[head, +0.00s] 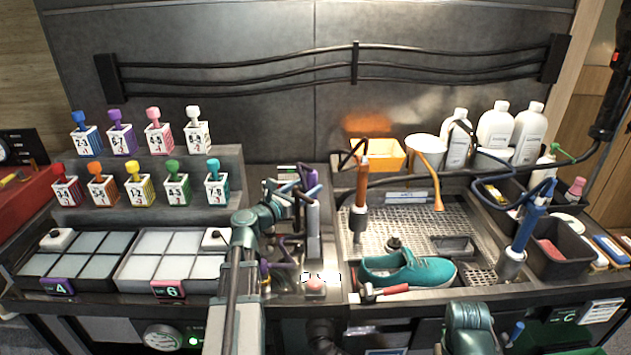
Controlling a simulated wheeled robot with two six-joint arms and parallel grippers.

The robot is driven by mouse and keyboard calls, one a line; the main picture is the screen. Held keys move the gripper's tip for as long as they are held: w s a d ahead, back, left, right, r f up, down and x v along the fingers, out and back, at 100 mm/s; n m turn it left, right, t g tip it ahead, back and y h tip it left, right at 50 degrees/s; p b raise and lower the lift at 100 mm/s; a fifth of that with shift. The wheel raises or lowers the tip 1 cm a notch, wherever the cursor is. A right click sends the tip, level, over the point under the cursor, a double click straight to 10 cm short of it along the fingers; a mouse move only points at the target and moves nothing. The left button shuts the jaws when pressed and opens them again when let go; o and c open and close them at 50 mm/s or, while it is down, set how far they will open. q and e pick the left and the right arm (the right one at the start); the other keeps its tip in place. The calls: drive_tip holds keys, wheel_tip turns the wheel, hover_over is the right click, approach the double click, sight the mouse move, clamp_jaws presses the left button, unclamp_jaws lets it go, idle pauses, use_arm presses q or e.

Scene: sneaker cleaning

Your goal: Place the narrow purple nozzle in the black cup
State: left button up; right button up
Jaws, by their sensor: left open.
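My left gripper (281,222) is open at the middle of the bench, at the end of my teal and grey arm. It is among a crowded group of slim tools. Dark purple pieces (287,248) show close beside and below it; I cannot tell which is the narrow nozzle. Slim blue and purple handles stand upright just behind the gripper. The black cup cannot be made out clearly among the dark shapes there. Nothing is clearly held between the fingers. Part of my right arm shows at the bottom right, but its gripper is out of view.
A teal sneaker (408,269) lies on the metal grate to the right, with a red-handled brush (384,292) before it. Orange-handled (361,185) and blue-handled (530,225) tools stand upright around it. Lidded trays (168,243) lie left. Colored dispensers fill the back-left shelves.

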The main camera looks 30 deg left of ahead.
use_arm(q)
drive_tip(key=s+a, duration=0.1)
drive_tip(key=s, duration=0.5)
drive_tip(key=shift+s+f, duration=0.1)
drive_tip(key=shift+s, duration=0.1)
use_arm(e)
drive_tip(key=shift+s, duration=0.1)
